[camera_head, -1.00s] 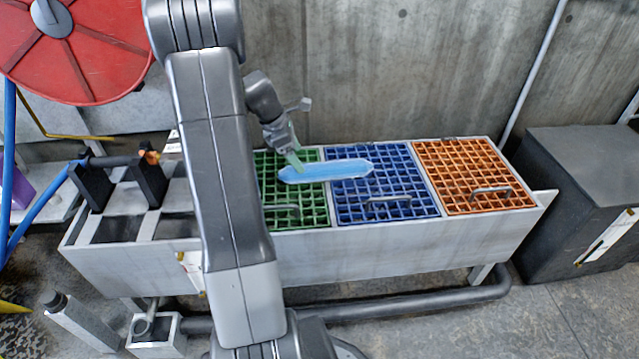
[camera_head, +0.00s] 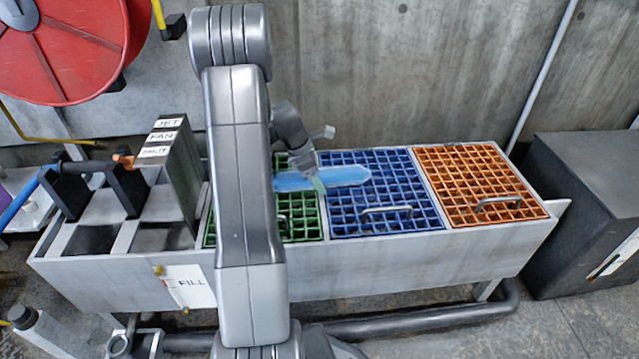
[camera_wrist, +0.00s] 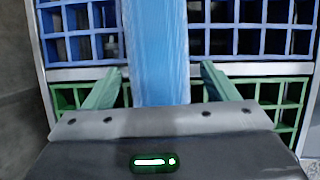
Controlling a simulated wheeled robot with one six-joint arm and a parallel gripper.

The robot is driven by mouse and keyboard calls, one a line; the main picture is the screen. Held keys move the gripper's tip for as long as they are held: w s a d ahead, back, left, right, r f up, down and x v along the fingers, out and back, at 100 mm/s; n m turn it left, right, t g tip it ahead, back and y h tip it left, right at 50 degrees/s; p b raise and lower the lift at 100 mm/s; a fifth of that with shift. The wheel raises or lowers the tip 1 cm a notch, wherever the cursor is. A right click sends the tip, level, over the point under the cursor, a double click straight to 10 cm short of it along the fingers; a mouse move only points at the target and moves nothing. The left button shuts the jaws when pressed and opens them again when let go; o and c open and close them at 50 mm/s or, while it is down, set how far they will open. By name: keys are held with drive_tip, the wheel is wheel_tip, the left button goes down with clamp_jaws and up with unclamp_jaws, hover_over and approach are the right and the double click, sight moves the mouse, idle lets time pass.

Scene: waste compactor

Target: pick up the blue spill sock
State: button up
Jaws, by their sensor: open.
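The blue spill sock (camera_head: 343,175) is a long light-blue piece lying across the green and blue grates; my arm hides its left end in the head view. In the wrist view the sock (camera_wrist: 158,50) runs up the middle of the picture, between my two green fingertips. My gripper (camera_head: 318,184) is at the sock in the head view. In the wrist view my gripper (camera_wrist: 165,78) is open, with a finger on each side of the sock and a visible gap on both sides.
The sock's supports are the green grate (camera_head: 300,229) and blue grate (camera_head: 385,190), each with a raised handle. An orange grate (camera_head: 480,185) is to the right. A labelled upright panel (camera_head: 178,165) and black brackets stand left. A concrete wall (camera_head: 400,70) is behind.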

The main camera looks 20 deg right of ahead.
drive_tip(key=c, duration=1.2)
